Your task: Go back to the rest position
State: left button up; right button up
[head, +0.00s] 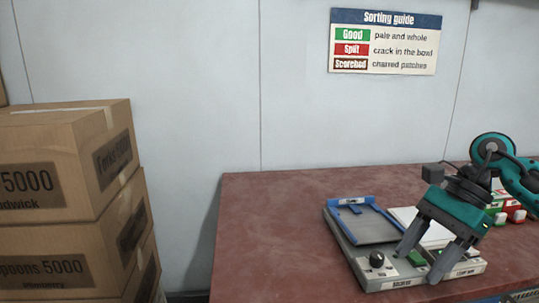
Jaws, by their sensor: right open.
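My right gripper (421,267) comes in from the right with a teal body and two grey fingers pointing down and to the left. Its fingers are apart, with nothing seen between them except the device behind and below. It hangs over the front right part of a grey press device (345,240) on the table; I cannot tell whether the fingertips touch it. The device has a blue-framed tray (372,226), a black knob (377,260) and a green button (416,258). My left gripper is not in view.
The reddish table (275,225) is bare left of the device. Red and green containers (515,215) stand partly behind my right arm. Stacked cardboard boxes (60,200) stand at the left, apart from the table. A sorting guide sign (386,41) hangs on the wall.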

jog(key=a+m+t+y+p, duration=0.35)
jog(key=a+m+y, duration=0.95)
jog(key=a, duration=0.6)
jog(key=d+f+m+t+h+p, duration=0.1)
jog(key=d+f+m+t+h, duration=0.4)
jog(key=m, duration=1)
jog(key=d+f+m+t+h+p, duration=0.1)
jog(key=f+m+t+h, duration=0.45)
jog(key=m+t, duration=0.65)
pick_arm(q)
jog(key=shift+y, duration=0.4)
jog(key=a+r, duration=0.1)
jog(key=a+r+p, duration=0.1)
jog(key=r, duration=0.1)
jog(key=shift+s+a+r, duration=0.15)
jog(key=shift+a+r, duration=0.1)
pick_arm(e)
jog(key=s+d+f+m+g+h, duration=0.4)
jog(key=s+f+m+g+h, duration=0.2)
jog(key=s+f+m, duration=0.7)
jog(key=shift+f+m+g+h, duration=0.35)
jog(key=shift+f+m+g, duration=0.4)
jog(key=shift+m+g, duration=0.25)
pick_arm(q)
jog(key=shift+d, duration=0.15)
pick_arm(e)
jog(key=shift+w, duration=0.1)
